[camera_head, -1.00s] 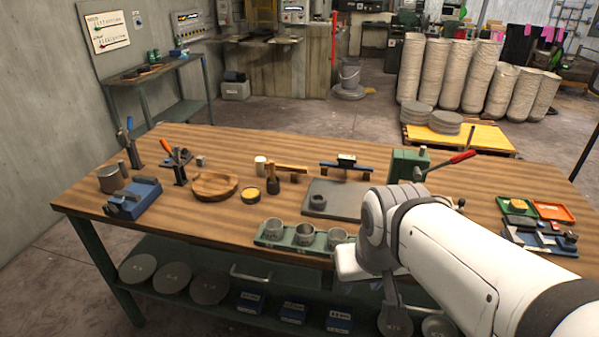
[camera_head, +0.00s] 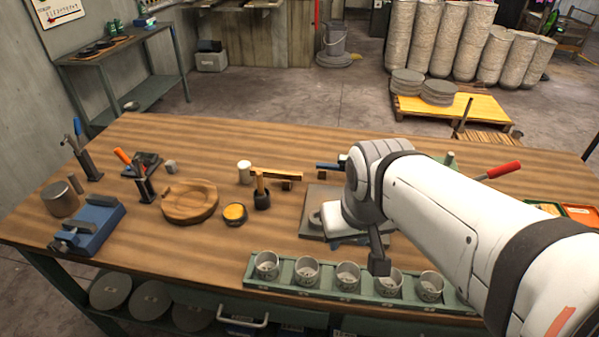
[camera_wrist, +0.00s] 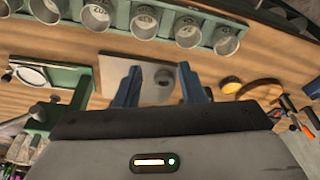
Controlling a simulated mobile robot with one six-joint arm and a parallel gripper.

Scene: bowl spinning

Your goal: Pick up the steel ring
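A small grey ring-like piece, which I take as the steel ring (camera_head: 315,218), lies on a flat grey plate (camera_head: 312,198) on the wooden table. In the head view my arm's end hides part of it. In the wrist view the ring (camera_wrist: 163,78) shows on the plate (camera_wrist: 115,70), between the two blue fingers. My gripper (camera_wrist: 160,73) is open, with its fingers apart and nothing between them in contact. In the head view my gripper (camera_head: 348,238) hangs over the plate, just right of the ring. Its exact height above the plate is hard to tell.
A green rack (camera_head: 285,275) with several metal cups runs along the front edge. A red-handled press (camera_head: 495,170) stands on the right, partly behind my arm.

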